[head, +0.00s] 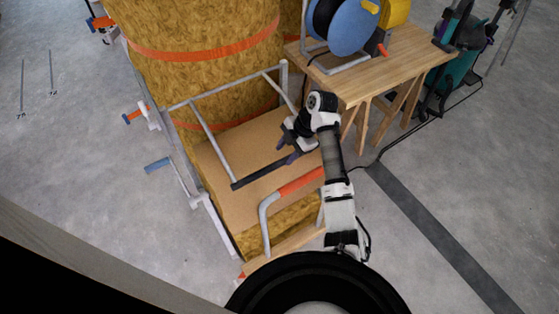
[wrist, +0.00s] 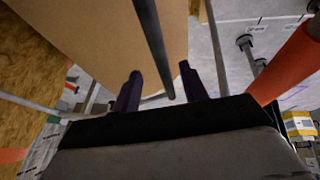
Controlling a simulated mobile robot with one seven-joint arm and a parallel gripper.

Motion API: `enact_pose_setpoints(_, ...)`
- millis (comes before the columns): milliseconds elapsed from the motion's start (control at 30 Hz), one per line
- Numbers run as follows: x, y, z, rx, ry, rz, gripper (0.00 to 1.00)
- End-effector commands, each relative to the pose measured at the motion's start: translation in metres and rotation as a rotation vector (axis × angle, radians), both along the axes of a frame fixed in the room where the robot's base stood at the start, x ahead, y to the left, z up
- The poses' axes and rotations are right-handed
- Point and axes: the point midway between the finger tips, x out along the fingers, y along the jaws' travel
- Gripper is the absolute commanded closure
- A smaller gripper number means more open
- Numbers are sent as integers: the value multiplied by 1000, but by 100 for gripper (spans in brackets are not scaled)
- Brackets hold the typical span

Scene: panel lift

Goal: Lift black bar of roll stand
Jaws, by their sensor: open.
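The black bar (head: 258,176) is the dark front bar of the roll stand's hinged grey frame (head: 211,135). It lies low and slanted across the front of a brown panel (head: 222,200). My gripper (head: 286,151) is open at the right part of the bar, with its two dark purple fingers pointing left. In the wrist view the black bar (wrist: 152,38) runs down into the gap between my open fingers (wrist: 160,70). Nothing is gripped. I cannot tell whether the bar is fully between the fingers in depth. My wrist hides the bar's right end.
A large wood-chip-textured roll (head: 205,70) with orange bands stands behind the frame. An orange-sleeved rail (head: 300,181) lies close in front of my gripper and shows in the wrist view (wrist: 288,65). A wooden table (head: 400,55) with reels stands at the right.

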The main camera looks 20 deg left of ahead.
Motion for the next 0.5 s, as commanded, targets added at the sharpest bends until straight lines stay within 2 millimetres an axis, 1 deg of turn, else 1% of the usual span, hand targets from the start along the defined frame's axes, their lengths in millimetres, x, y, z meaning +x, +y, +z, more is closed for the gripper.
enact_pose_setpoints(33,-3,4,-10,0,4,0,57)
enact_pose_setpoints(200,-8,15,-35,0,2,0,57)
enact_pose_setpoints(333,-10,19,-47,0,0,-1,57)
enact_pose_setpoints(500,-11,22,-52,-1,0,-1,57)
